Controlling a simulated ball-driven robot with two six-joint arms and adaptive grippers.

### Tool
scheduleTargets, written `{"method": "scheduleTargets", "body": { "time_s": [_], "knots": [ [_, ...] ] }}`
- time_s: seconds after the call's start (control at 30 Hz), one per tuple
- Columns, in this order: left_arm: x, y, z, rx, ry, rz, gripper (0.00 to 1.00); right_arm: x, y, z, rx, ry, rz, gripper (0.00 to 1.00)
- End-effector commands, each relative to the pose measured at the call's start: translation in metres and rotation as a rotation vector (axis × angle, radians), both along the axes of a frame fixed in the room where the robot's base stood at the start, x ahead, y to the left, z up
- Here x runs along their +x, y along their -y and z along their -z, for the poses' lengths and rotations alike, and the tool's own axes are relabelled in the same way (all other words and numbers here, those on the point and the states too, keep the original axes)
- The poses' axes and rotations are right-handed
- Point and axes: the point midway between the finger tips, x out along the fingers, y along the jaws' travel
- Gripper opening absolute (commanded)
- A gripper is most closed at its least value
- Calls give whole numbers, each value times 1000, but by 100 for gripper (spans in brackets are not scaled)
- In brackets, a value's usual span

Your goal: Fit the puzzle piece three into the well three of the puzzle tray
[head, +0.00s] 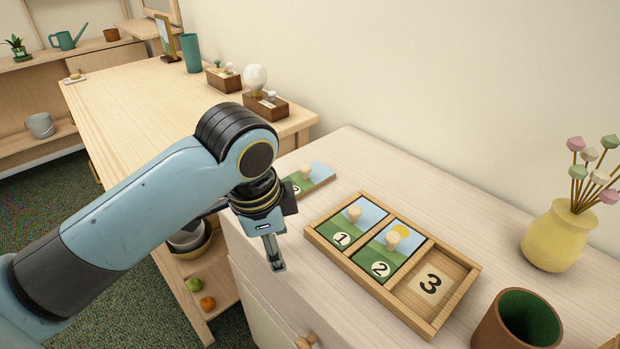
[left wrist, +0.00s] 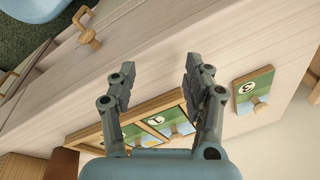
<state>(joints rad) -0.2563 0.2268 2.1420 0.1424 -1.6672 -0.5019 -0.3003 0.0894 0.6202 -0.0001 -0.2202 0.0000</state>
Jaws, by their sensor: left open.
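Puzzle piece three (head: 318,176), a green and blue tile with a pale knob, lies on the pale cabinet top, left of the tray and partly hidden behind my left arm. It also shows in the left wrist view (left wrist: 244,98), right of the fingers. The wooden puzzle tray (head: 458,305) holds pieces one (head: 365,217) and two (head: 381,261) in their wells. Well three (head: 412,296) is empty, its printed 3 visible. My left gripper (head: 275,264) points down by the cabinet's front edge, apart from the piece. In the left wrist view its fingers (left wrist: 160,75) are spread and empty.
A brown cup with green inside (head: 517,322) stands near the tray's right end, and a yellow vase (head: 553,238) stands behind. A wooden table (head: 130,90) with a light bulb on a box (head: 265,105) adjoins at left.

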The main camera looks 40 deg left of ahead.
Motion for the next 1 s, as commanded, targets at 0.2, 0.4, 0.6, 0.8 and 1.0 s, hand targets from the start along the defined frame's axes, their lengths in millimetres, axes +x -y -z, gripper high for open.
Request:
{"method": "scheduleTargets", "body": {
  "time_s": [0.2, 0.4, 0.6, 0.8, 1.0],
  "knots": [
    [49, -24, -11, 49, -63, 258, 51, -1, -10, -1, 11, -1, 4, 0],
    [115, -69, -51, 82, -156, 635, 51, -1, -13, -3, 16, 0, 6, 0],
    [158, -108, -105, 60, -207, 957, 51, 0, -12, -4, 14, 0, 5, 0],
    [165, -117, -109, 46, -214, 1043, 51, 0, -8, 1, 9, 0, 3, 0],
    [165, -115, -77, 45, -212, 1042, 51, -1, -6, 12, 7, -2, 3, 0]
  ]
}}
